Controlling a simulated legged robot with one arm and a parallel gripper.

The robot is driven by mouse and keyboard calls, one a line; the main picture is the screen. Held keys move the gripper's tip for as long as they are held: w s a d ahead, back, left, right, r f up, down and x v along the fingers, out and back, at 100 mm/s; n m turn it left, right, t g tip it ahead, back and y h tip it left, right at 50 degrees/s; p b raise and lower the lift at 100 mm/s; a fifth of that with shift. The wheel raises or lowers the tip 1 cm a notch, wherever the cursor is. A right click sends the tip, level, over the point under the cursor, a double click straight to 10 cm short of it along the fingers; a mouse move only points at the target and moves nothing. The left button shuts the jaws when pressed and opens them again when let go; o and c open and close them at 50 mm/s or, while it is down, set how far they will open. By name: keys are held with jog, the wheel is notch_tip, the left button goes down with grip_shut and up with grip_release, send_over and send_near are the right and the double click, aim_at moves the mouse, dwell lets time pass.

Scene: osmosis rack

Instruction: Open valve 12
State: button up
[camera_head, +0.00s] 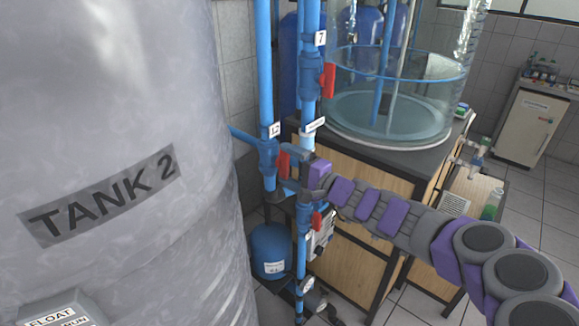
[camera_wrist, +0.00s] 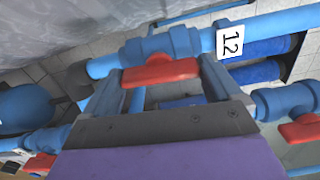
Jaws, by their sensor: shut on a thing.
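Valve 12 is a blue valve body (camera_head: 268,158) on a vertical blue pipe beside the tank, under a white tag reading 12 (camera_head: 274,129). Its red handle (camera_head: 283,162) looks roughly in line with the pipe. In the wrist view the valve body (camera_wrist: 164,45), the tag (camera_wrist: 230,40) and the red handle (camera_wrist: 160,73) are close up. My gripper (camera_wrist: 161,78) has one finger at each end of the handle and is shut on it. In the head view my gripper (camera_head: 289,168) reaches in from the right; its fingers partly cover the handle's lower part.
The large grey Tank 2 (camera_head: 110,130) fills the left. Valve 7's red handle (camera_head: 327,80) is above right, and another red handle (camera_head: 317,220) is below. A clear tank (camera_head: 395,110) stands on a wooden cabinet (camera_head: 350,185) behind my arm. Floor shows at right.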

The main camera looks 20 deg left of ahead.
jog(key=shift+s+f+n, duration=0.1)
jog(key=shift+f+n, duration=0.25)
jog(key=shift+n, duration=0.25)
jog(key=o, duration=0.7)
jog(key=shift+o, duration=0.2)
jog(key=p+v, duration=0.2)
jog(key=v, duration=1.5)
jog(key=shift+d+r, duration=0.1)
